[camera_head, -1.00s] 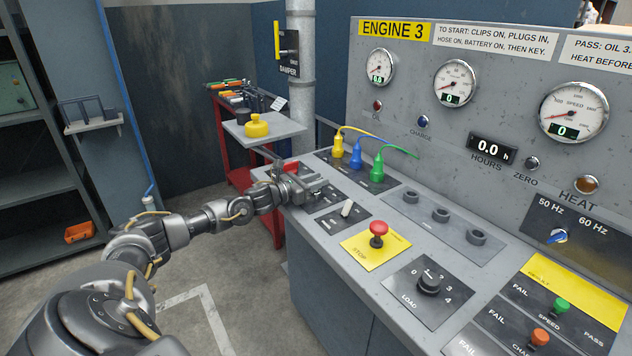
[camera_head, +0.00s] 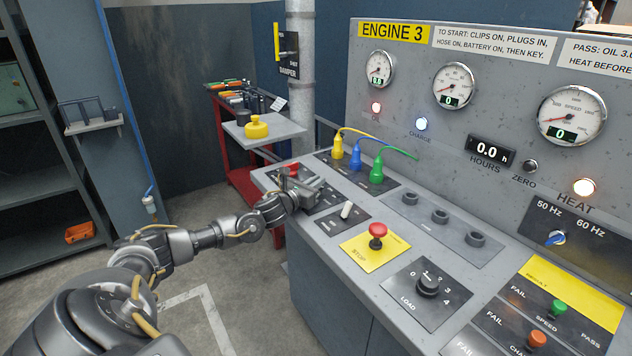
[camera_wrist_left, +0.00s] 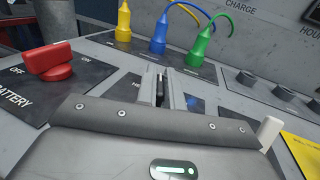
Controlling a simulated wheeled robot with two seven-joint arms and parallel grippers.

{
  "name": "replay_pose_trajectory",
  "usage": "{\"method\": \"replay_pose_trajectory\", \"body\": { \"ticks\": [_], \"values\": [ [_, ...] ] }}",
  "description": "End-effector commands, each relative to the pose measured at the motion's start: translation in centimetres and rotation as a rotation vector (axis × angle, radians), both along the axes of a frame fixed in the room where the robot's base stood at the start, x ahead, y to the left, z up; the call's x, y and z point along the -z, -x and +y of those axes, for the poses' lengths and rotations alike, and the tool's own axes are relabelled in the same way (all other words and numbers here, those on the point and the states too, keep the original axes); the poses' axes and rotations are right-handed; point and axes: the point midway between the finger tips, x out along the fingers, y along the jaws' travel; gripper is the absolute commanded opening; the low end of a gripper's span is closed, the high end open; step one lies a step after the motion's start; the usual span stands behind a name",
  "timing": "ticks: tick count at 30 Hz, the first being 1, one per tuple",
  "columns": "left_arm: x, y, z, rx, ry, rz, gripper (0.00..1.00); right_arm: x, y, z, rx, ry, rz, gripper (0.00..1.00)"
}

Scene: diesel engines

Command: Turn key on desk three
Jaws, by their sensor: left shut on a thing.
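Desk three (camera_head: 318,229) stands at the right under the ENGINE 3 panel (camera_head: 480,110). My left gripper (camera_head: 312,187) is over the desk's left part, low at the switch plates. In the left wrist view, my left gripper (camera_wrist_left: 163,88) is shut on a small dark upright piece between its fingers, which looks like the key (camera_wrist_left: 160,88). Most of the key is hidden by the fingers, and its turn angle cannot be read. The red battery switch (camera_wrist_left: 50,62) is left of the fingers. The oil, charge and heat lamps (camera_head: 584,187) are lit. My right gripper is out of view.
Yellow, blue and green plugs (camera_head: 356,160) with cables stand behind the gripper. A pale toggle (camera_head: 346,210), the red stop button (camera_head: 377,231) and the load knob (camera_head: 428,284) lie to its right. A tray with a yellow cap (camera_head: 257,127) is behind left.

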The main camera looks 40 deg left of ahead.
Motion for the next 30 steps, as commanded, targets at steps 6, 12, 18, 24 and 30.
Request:
{"method": "replay_pose_trajectory", "body": {
  "ticks": [6,12,18,24,30],
  "values": [
    [0.1,0.0,-0.2,-0.168,0.005,-0.001,0.00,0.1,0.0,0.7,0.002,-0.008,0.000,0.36],
    [0.0,-0.1,-0.2,-0.291,0.004,-0.001,0.00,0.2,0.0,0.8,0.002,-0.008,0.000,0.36],
    [0.0,0.0,-0.1,-0.369,0.001,0.000,0.00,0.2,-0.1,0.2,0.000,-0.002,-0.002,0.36],
    [0.0,0.0,0.0,-0.404,0.000,-0.001,0.00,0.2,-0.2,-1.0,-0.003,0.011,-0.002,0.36],
    [0.0,0.0,0.0,-0.409,-0.001,-0.001,0.00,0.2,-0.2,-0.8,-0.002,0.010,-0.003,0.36]
  ]
}}
